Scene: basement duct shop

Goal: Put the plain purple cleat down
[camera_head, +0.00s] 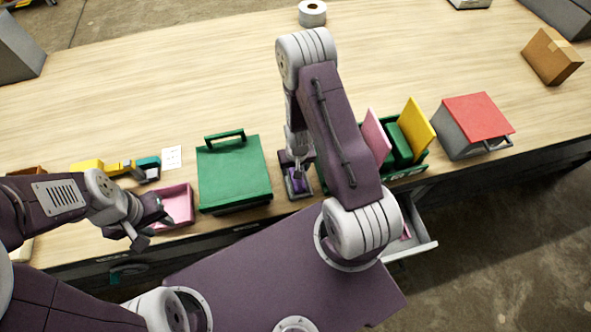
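A small purple piece (299,187), perhaps the plain purple cleat, shows at the front of the bench, just right of the green box. Grey edges show around it; I cannot tell whether they are a tray or gripper parts. My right gripper (297,168) points down right over this piece, partly hidden by its own arm. Its fingers are too small and covered to tell whether they grip the piece. My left gripper (153,222) has its fingers apart, empty, at the front edge beside the pink tray (180,204).
A green lidded box (233,172) with a handle stands left of the purple piece. A green bin (408,168) with pink and yellow panels and a red-topped grey box (477,125) stand right. An open drawer (416,242) juts out at the front. The bench's middle (180,80) is clear.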

